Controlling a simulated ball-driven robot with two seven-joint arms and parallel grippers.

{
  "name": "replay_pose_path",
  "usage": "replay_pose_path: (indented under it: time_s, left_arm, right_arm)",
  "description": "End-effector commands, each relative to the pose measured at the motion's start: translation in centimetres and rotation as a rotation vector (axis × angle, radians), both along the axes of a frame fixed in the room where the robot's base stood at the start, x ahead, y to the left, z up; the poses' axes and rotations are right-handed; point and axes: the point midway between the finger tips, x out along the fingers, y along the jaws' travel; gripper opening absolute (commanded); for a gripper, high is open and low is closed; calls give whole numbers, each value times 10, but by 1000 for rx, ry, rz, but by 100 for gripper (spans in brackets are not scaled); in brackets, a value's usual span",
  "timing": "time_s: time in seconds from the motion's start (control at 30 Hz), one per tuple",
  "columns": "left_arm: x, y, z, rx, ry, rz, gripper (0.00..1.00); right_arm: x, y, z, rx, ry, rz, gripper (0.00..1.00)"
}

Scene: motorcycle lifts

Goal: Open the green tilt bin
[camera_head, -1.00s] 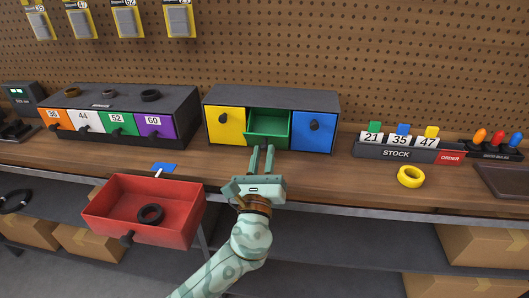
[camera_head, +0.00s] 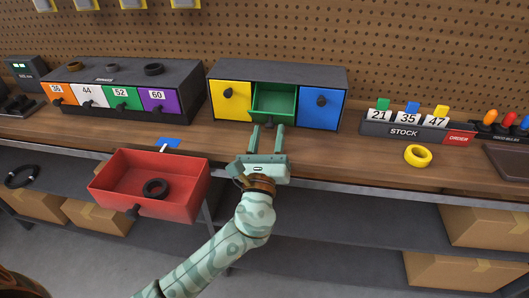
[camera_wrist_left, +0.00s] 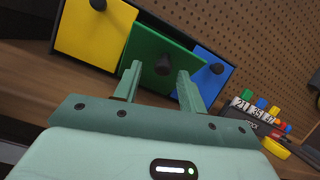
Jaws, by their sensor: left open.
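The green tilt bin (camera_head: 274,100) is the middle bin of a dark grey cabinet (camera_head: 280,72) on the bench. It is tipped outward, and its hollow inside shows from above. My left gripper (camera_head: 267,127) is open in front of the bin. My right gripper is not in view.
Yellow (camera_head: 231,103) and blue (camera_head: 320,108) bins flank the green one, both shut. A red open drawer (camera_head: 105,182) holding a black ring (camera_head: 155,188) juts out left of my arm. A yellow ring (camera_head: 418,155) lies on the bench at the right.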

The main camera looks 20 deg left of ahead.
Motion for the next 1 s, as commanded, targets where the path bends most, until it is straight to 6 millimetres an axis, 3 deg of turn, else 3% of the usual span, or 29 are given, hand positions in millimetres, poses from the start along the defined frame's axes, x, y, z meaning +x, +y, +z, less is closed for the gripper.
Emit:
replay_pose_path:
  time_s: [0.17,0.4,0.6,0.8,1.0]
  left_arm:
    - [-27,-8,-11,-1,4,-1,41]
    - [-87,-24,-35,-1,6,0,41]
    - [-125,-35,-50,-1,6,0,41]
    - [-142,-40,-56,-1,4,0,41]
    - [-144,-41,-57,-2,3,0,41]
  right_arm:
    - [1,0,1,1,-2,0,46]
    - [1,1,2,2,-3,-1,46]
    - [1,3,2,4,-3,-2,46]
    - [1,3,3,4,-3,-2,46]
    - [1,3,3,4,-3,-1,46]
